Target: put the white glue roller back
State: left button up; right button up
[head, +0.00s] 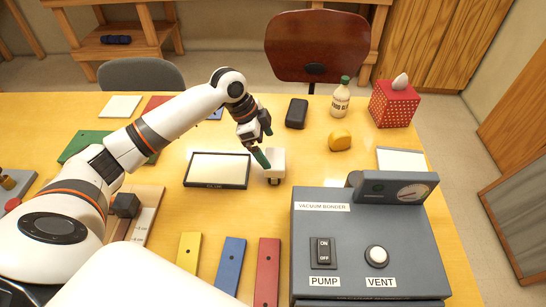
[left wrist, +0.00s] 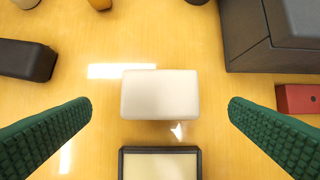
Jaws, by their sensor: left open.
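The white glue roller (head: 275,163) is a small pale block on the yellow table, just right of a black-framed panel (head: 218,169). In the left wrist view the white block (left wrist: 160,95) is centred between the fingers, and the framed panel (left wrist: 160,165) shows below it. My left gripper (head: 266,144) has green fingers and hangs over the roller from the far side. It is open and empty, with a gap on both sides of the roller in the wrist view (left wrist: 160,112). The roller's underside is hidden. My right gripper does not show.
A grey vacuum bonder (head: 325,228) fills the near right. A black case (head: 296,113), yellow lump (head: 340,140), glue bottle (head: 340,100) and red tissue box (head: 393,104) stand at the back. Yellow (head: 189,253), blue (head: 230,265) and red (head: 267,271) bars lie near the front.

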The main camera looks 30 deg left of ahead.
pick_arm(q)
jog(key=v, duration=0.3)
jog(key=shift+s+a+r, duration=0.1)
jog(key=shift+r, duration=0.25)
